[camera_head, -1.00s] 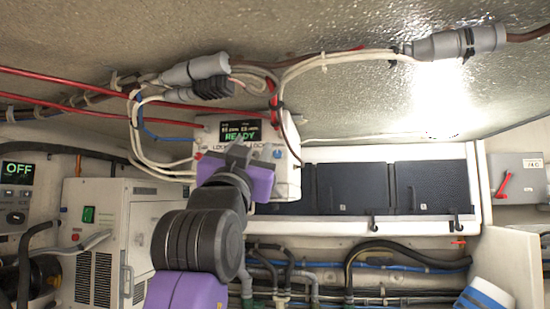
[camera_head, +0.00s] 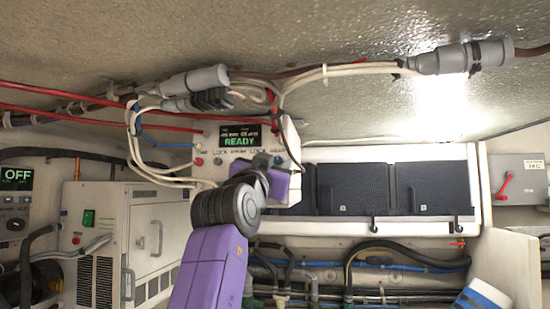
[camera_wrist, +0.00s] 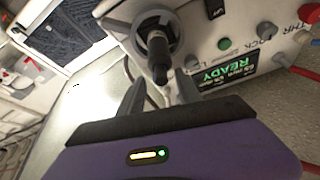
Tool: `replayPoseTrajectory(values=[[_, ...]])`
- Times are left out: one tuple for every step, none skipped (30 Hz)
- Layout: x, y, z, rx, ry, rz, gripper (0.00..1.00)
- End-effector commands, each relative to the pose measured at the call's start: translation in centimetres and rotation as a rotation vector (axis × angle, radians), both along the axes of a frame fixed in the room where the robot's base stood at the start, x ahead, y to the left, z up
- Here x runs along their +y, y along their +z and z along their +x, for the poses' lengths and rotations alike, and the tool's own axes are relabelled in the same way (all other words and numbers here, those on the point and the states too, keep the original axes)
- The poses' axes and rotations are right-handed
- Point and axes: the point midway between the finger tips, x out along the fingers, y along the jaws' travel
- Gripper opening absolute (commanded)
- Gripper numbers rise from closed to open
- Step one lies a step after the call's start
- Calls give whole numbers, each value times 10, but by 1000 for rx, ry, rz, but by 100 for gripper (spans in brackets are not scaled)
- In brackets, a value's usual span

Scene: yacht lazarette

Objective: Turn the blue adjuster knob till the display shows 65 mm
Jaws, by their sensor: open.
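The white control box (camera_head: 210,176) hangs under the ceiling at centre-left. Its display (camera_head: 240,136) reads READY in green; the smaller line above is too small to read. I cannot make out a blue knob in the wrist view. There the display (camera_wrist: 228,70) appears upside down, with a green button (camera_wrist: 224,43) and a dark-handled lever (camera_wrist: 158,48) on a round hub. My gripper (camera_wrist: 159,78) is open. The lever's end appears between its fingertips; contact cannot be told.
Red lines (camera_head: 80,117) and cables with grey connectors (camera_head: 195,80) run around the box. Dark panels (camera_head: 345,187) stand to its right, and a white cabinet unit (camera_head: 140,235) stands lower left. A switch box with a red handle (camera_head: 504,186) is far right.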

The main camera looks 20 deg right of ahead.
Motion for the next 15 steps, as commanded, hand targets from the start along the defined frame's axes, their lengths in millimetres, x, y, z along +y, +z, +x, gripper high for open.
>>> replayPoseTrajectory(values=[[-1,1,1,0,0,0,41],[-2,1,2,0,0,0,41],[-2,1,2,0,0,0,41],[-2,1,2,-1,0,-1,41],[-2,1,2,-1,0,-1,41],[-2,1,2,-1,0,-1,41],[-2,1,2,-1,0,-1,41],[-2,1,2,-1,0,-1,41],[-2,1,2,-1,0,-1,39],[-2,1,2,-1,0,-1,33],[-2,1,2,-1,0,-1,27],[-2,1,2,-1,0,-1,20],[-2,1,2,-1,0,-1,14],[-2,1,2,-1,0,-1,8],[-2,1,2,-1,0,-1,0]])
